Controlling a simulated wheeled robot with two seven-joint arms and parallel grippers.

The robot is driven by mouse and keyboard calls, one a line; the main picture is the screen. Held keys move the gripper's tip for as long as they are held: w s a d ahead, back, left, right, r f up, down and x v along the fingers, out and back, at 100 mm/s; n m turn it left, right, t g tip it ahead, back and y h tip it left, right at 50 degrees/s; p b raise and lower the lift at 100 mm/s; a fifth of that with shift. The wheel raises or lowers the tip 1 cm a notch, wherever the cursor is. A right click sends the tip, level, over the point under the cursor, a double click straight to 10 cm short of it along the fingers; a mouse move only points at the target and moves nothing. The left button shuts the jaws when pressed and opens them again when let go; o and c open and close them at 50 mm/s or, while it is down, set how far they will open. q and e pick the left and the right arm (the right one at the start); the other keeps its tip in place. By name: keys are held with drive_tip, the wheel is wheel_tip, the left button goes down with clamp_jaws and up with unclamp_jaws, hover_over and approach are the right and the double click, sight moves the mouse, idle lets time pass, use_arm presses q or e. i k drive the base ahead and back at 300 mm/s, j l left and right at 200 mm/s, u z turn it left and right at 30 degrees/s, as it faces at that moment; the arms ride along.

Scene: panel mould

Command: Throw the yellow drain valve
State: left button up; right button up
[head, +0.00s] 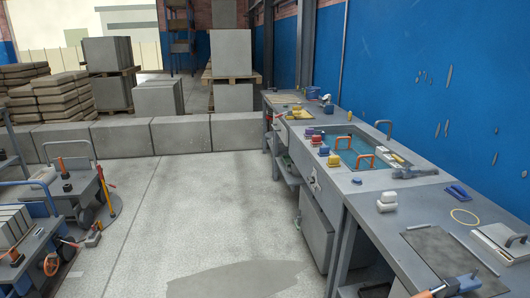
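No part that I can clearly recognise as the yellow drain valve shows in the head view. Neither of my grippers is in view.
The grey workbench (378,182) runs along the blue wall at right. A hammer-like tool (414,172) and a yellow ring (464,217) lie on it. Carts (75,178) stand at left. Concrete blocks (120,139) cross the back. The middle floor (215,200) is clear.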

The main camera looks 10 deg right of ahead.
sight(399, 160)
drive_tip(key=i+z, duration=0.45)
drive_tip(key=i+j+z, duration=0.2)
drive_tip(key=i+z, duration=0.25)
drive_tip(key=i, duration=0.15)
